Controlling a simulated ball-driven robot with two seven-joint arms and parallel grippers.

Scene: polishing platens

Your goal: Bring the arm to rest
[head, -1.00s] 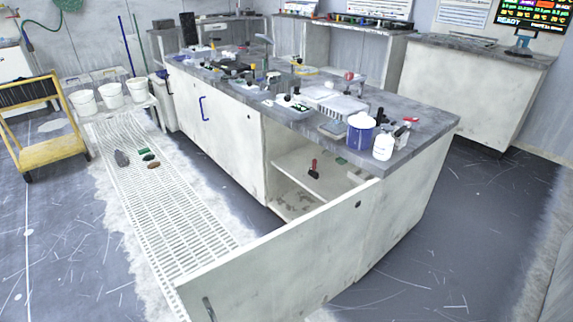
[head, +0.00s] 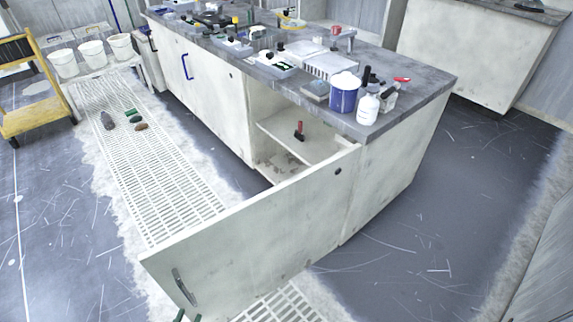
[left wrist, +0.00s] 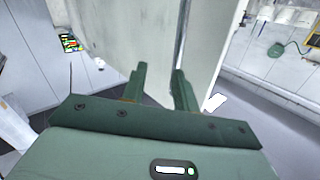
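My left gripper (left wrist: 158,82) has two green fingers standing apart with nothing between them in the left wrist view. Its fingertips point toward a pale panel with a dark upright bar (left wrist: 183,35), probably the cabinet door and its handle; I cannot tell the exact distance. In the head view only small green tips of the left gripper (head: 188,317) show at the bottom edge, just below the handle (head: 184,286) of the open door (head: 255,235). The rest of the left arm is out of that view. My right gripper is in neither view.
The door swings out from the bench (head: 405,105) across the floor grating (head: 150,165). A red-handled tool (head: 299,131) stands on the cabinet shelf. A blue-and-white tub (head: 344,95) and a white bottle (head: 367,109) stand near the bench corner. Floor at right is clear.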

